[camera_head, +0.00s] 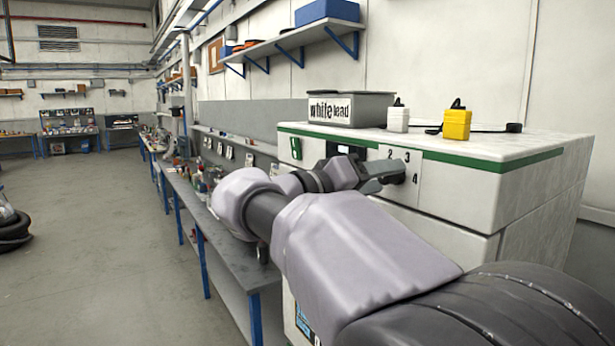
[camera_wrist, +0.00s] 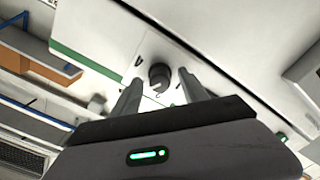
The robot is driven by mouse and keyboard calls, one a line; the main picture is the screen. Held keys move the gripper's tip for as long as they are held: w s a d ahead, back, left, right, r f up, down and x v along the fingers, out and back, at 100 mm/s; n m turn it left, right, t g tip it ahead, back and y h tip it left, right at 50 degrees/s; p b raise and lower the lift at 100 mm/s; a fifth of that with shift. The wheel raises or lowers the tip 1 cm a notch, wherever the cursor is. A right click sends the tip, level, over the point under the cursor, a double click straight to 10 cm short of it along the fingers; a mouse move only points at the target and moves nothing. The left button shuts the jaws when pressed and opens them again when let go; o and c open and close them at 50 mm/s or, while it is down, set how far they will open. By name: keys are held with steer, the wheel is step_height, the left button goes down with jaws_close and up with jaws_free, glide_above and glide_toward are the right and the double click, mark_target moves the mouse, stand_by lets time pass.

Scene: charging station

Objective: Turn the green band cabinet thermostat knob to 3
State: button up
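The white cabinet (camera_head: 470,190) with a green band (camera_head: 480,162) along its top edge stands at the right in the head view. My gripper (camera_head: 384,176) is at the knob and partly covers the dial. In the wrist view the round dark knob (camera_wrist: 160,74) lies between the two spread fingers of my gripper (camera_wrist: 160,82), with a gap visible on each side. I cannot tell where the knob points.
On the cabinet top stand a grey box labelled "white lead" (camera_head: 352,109), a white plug block (camera_head: 398,119) and a yellow one (camera_head: 457,124) with a dark cable. A long workbench (camera_head: 230,235) runs along the wall to the left. The floor (camera_head: 100,260) left of it is mostly clear.

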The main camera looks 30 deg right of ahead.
steer(key=s+a+p, duration=0.1)
steer(key=a+p, duration=0.3)
steer(key=a, duration=1.3)
steer(key=shift+s+a, duration=0.15)
steer(key=shift+a, duration=0.05)
